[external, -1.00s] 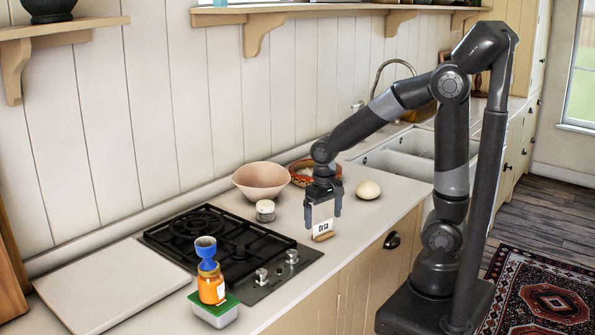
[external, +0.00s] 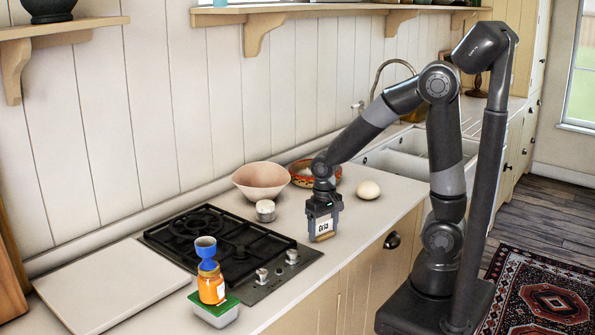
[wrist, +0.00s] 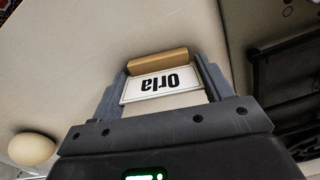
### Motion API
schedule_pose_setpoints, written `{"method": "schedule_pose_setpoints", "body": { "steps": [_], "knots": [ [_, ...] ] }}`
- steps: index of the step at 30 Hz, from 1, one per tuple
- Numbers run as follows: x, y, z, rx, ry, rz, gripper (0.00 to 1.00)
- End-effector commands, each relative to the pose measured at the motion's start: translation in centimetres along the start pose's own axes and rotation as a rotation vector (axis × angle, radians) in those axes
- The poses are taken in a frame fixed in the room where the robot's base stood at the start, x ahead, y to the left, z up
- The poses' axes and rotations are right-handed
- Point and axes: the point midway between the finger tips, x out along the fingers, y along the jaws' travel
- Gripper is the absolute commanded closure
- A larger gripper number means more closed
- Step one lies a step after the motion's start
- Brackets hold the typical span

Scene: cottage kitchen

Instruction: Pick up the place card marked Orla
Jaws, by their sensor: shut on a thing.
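The place card marked Orla (external: 324,227) is a white card with black lettering in a small wooden base. My gripper (external: 323,222) is shut on it, with a finger at each side of the card. In the wrist view the card (wrist: 165,85) sits between the two fingers (wrist: 162,88) and its name reads upside down. The wooden base (wrist: 158,62) shows beyond the fingertips. The card is at or just above the counter; I cannot tell whether its base touches.
A black gas hob (external: 225,245) lies to the left, and an egg (external: 368,190) to the right. A pink bowl (external: 262,182), a small white-lidded jar (external: 265,211) and a patterned bowl (external: 303,174) stand behind. An orange jar (external: 211,287) with a blue cup (external: 206,248) stands front left.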

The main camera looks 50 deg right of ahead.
Motion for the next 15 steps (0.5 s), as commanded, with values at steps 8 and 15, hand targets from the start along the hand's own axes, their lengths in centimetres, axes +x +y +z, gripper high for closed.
{"method": "schedule_pose_setpoints", "body": {
  "steps": [8,15],
  "knots": [
    [-0.01,0.00,-0.01,0.000,0.000,0.000,0.50],
    [-0.52,-0.02,-0.04,0.000,0.002,-0.001,0.50]
  ]
}}
